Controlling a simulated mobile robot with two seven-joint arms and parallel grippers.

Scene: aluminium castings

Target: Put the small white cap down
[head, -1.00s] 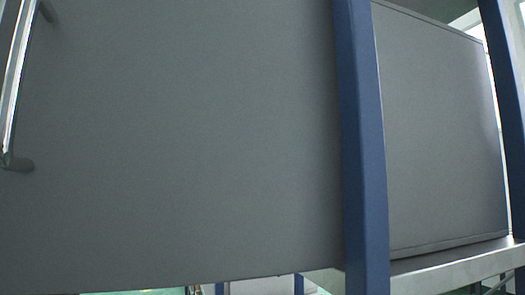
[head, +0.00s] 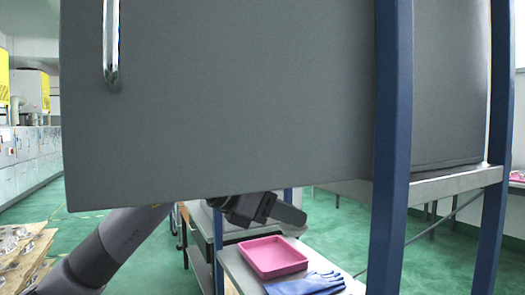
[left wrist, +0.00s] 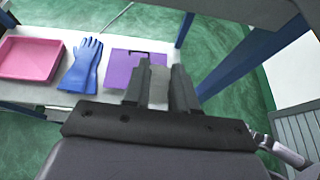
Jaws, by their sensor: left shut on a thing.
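My left gripper (head: 290,214) reaches out below the big grey panel in the head view, above and beside the white bench top. In the left wrist view its two dark fingers (left wrist: 160,88) are shut on a pale grey-white piece (left wrist: 158,82), which fits the small white cap; its shape is mostly hidden between the fingers. In the head view I cannot make out the cap. My right gripper is in neither view.
A pink tray (head: 272,257) and blue gloves (head: 305,284) lie on the white bench. A large grey panel (head: 230,100) and blue post (head: 392,150) block much of the head view.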

